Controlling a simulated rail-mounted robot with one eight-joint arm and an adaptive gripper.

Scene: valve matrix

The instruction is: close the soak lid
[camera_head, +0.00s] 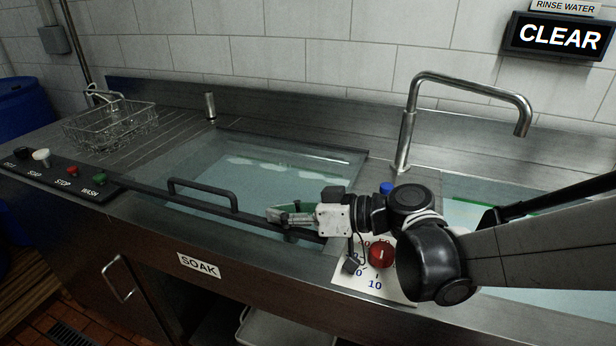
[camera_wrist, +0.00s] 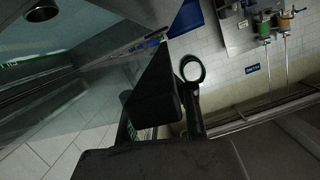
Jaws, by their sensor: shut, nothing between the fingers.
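The soak lid (camera_head: 290,172) is a clear glass pane with a dark front bar and a black handle (camera_head: 203,190). In the head view it lies low and roughly flat over the soak basin, left of the tap. I cannot tell whether it is fully seated. My gripper (camera_head: 272,216) is shut and empty, at the lid's front edge just right of the handle. It overlaps the dark bar in the picture; contact is unclear. The wrist view shows dark gripper parts close up, and the handle cannot be made out there. The SOAK label (camera_head: 198,265) is on the front panel below.
A red knob (camera_head: 381,254) on a dial plate is under my arm. A wire basket (camera_head: 110,124) sits on the left drainboard, behind a button strip (camera_head: 60,172). A display (camera_head: 560,37) reads CLEAR.

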